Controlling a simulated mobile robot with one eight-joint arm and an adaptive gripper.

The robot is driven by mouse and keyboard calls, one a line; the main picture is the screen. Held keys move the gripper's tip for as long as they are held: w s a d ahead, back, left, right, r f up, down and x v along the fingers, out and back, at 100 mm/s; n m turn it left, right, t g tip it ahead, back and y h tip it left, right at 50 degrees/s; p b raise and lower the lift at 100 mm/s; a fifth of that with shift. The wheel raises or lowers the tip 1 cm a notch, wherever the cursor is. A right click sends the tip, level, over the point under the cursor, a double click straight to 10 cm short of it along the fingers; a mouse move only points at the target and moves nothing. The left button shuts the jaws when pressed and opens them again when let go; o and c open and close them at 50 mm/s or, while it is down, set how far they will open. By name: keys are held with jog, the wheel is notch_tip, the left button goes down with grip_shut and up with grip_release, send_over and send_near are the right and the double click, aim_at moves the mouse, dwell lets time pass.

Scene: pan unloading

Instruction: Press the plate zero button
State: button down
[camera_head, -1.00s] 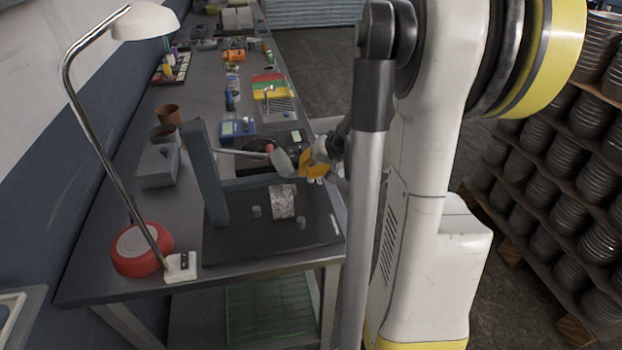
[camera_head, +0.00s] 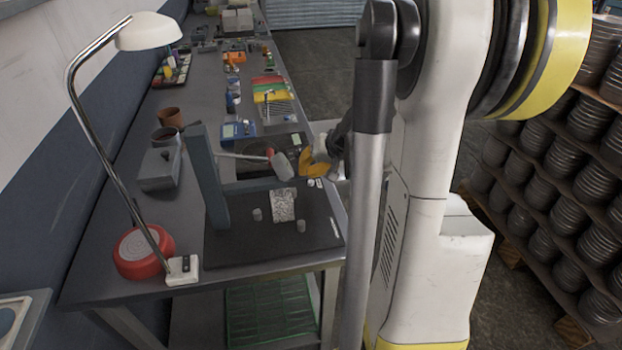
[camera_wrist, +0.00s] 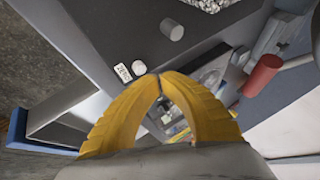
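The dark flat plate (camera_head: 240,247) lies at the near end of the bench in the head view. A small pale round button (camera_wrist: 138,68) sits beside a white printed label (camera_wrist: 122,72) near the plate's edge in the wrist view. The print is too small to read surely. My yellow-fingered gripper (camera_wrist: 158,77) is shut and holds nothing visible. Its fingertips meet just beside the button in the picture; I cannot tell whether they touch it. In the head view my gripper (camera_head: 312,172) hangs over the plate's far right corner, partly hidden by my arm.
A speckled block (camera_head: 283,205) and small grey cylinders (camera_head: 300,225) stand on the plate. A grey upright post (camera_head: 210,180) and a red-and-grey mallet-like piece (camera_head: 283,166) are left of my gripper. A lamp (camera_head: 150,32) stands at the left.

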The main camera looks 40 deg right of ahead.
aim_at(308, 184)
notch_tip(308, 184, up, 5)
jog(key=p, duration=0.4)
dwell(0.3)
jog(key=shift+s, duration=0.1)
dwell(0.7)
